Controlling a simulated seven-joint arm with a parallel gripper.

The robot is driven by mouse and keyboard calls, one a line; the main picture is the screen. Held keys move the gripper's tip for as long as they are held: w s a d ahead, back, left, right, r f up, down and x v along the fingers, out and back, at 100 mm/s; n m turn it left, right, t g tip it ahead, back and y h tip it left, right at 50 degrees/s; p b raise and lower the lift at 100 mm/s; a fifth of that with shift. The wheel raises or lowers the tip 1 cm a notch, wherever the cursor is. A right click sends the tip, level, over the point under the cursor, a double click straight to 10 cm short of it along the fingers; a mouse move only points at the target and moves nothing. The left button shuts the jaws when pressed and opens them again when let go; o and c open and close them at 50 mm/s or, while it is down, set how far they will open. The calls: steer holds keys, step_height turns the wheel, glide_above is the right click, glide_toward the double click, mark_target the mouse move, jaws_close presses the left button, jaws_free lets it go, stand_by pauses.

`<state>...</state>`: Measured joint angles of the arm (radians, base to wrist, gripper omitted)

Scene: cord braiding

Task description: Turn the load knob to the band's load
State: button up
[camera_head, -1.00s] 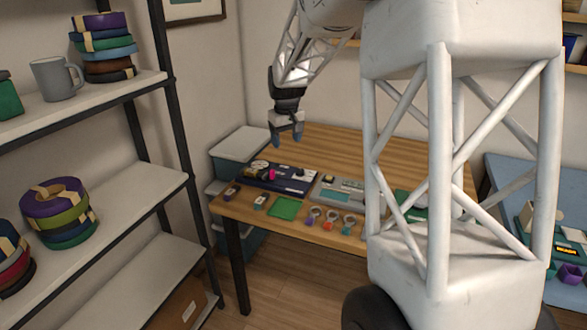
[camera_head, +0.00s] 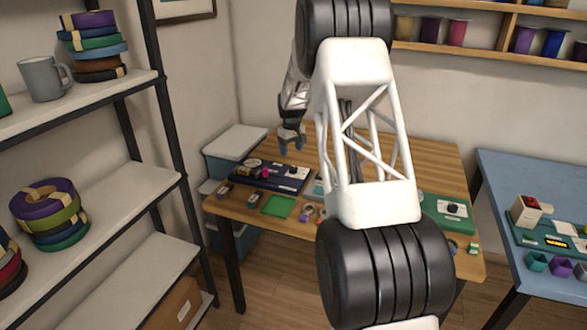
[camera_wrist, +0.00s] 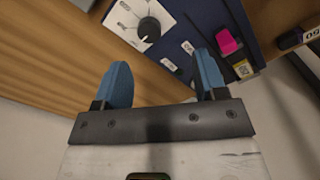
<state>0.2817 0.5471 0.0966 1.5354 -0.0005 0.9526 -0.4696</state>
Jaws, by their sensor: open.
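A dark blue panel (camera_head: 262,181) lies at the left end of the wooden table. It carries a black knob on a white dial (camera_head: 292,170) and a magenta piece (camera_head: 264,173). In the wrist view the black knob (camera_wrist: 149,27) has a white pointer line and small labels around it, too small to read. The magenta piece (camera_wrist: 228,40) is to its right. My gripper (camera_head: 291,146) is above the table just behind the panel. In the wrist view its blue fingers (camera_wrist: 161,62) are apart with nothing between them, and the knob is beyond them, untouched.
A green mat (camera_head: 278,206) and several small tagged pieces lie along the table's front edge. A green panel with another dial (camera_head: 452,208) is at the right. My arm hides the table's middle. A shelf rack (camera_head: 110,205) stands at left.

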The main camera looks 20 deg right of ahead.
mark_target(294, 168)
steer(key=shift+w+d+f, duration=0.45)
steer(key=shift+w+f, duration=0.05)
steer(key=shift+f, duration=0.25)
steer(key=shift+w+d+f, duration=0.45)
steer(key=shift+f, duration=0.25)
steer(key=shift+f, duration=0.1)
steer(key=shift+f, duration=3.8)
steer(key=c, duration=0.9)
